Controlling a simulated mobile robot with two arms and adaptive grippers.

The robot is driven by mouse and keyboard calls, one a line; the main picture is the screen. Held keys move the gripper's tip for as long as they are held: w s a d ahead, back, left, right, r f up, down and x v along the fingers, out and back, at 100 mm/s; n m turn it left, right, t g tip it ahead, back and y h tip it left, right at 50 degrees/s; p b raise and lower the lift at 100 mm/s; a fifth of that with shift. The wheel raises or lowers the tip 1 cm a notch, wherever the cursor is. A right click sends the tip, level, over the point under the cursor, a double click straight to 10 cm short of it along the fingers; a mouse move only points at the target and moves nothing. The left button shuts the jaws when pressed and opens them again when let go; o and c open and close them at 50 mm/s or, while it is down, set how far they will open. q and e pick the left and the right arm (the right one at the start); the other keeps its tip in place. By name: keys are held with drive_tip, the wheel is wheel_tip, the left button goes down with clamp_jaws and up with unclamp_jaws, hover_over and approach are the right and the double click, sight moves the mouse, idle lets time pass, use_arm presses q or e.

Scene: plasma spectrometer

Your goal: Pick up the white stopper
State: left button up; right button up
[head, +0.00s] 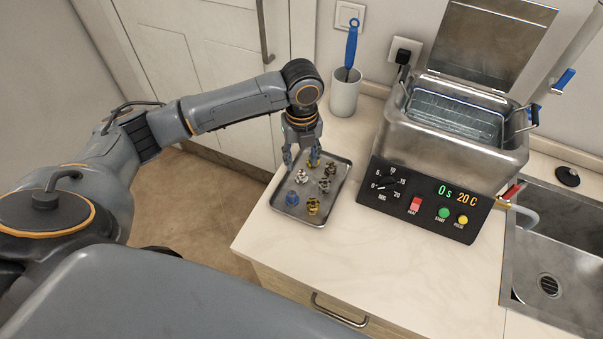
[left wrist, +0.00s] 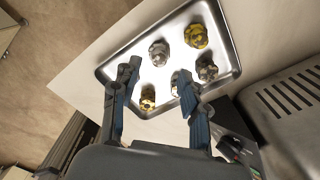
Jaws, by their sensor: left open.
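My left gripper (head: 302,157) is open and empty, pointing down over the tray's far end. In the left wrist view its two spread fingers (left wrist: 158,72) reach toward the stoppers. No contact with the white stopper shows.
A white cup with a blue brush (head: 345,93) stands behind. The counter in front is clear.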

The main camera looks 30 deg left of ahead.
sight(301, 172)
use_arm(q)
drive_tip(key=shift+w+f, duration=0.1)
drive_tip(key=shift+f, duration=0.25)
drive_tip(key=shift+f+p, duration=0.55)
drive_tip(key=shift+f, duration=0.25)
drive_tip(key=f, duration=0.3)
drive_tip(key=shift+s+f+p, duration=0.15)
drive_tip(key=shift+s+p, duration=0.05)
drive_tip(key=shift+p, duration=0.2)
drive_tip(key=shift+f, duration=0.15)
drive_tip(key=c, duration=0.7)
use_arm(e)
drive_tip(key=shift+w+d+r, duration=0.1)
drive_tip(key=shift+w+r, duration=0.8)
drive_tip(key=shift+r, duration=0.15)
